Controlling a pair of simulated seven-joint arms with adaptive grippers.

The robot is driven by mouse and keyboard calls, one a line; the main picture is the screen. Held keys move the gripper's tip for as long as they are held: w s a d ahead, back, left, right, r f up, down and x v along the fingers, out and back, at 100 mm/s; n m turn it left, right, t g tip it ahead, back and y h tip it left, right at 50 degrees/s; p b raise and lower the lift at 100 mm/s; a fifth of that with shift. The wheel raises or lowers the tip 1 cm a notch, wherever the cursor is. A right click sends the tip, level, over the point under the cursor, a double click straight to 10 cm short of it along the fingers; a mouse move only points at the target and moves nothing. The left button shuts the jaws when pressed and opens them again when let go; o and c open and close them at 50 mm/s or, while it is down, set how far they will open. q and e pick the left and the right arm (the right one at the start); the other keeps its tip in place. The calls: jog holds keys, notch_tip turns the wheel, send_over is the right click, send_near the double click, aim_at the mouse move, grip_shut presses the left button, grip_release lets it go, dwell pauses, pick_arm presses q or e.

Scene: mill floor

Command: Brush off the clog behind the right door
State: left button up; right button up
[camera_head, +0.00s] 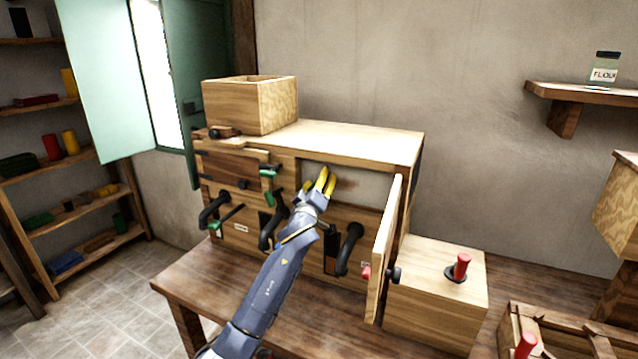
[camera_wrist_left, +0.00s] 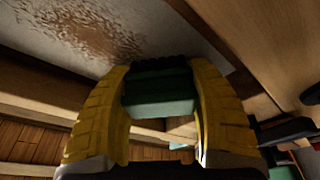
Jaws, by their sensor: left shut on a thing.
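The right door (camera_head: 386,245) of the wooden mill cabinet (camera_head: 375,142) stands swung open. Behind it is a pale grey panel (camera_head: 372,190) with a brown, speckled clog (camera_head: 347,183). The clog also shows large at the upper left of the left wrist view (camera_wrist_left: 95,30). My left gripper (camera_head: 318,182) is at the opening, beside the clog in the head view. In the left wrist view its yellow fingers are shut on a green brush (camera_wrist_left: 160,92) with dark bristles, just below the panel. The fingers hide the brush in the head view. My right gripper is not in view.
An open wooden box (camera_head: 250,105) sits on top of the cabinet. Several black handles, such as one below the opening (camera_head: 349,248), stick out of the front. A low box with a red lever (camera_head: 461,267) stands to the right of the open door.

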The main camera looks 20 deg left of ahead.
aim_at(352, 183)
pick_arm(q)
jog(key=shift+s+d, duration=0.15)
jog(key=shift+d, duration=1.55)
jog(key=shift+d, duration=5.15)
jog(key=shift+a, duration=1.7)
jog(key=shift+a, duration=0.15)
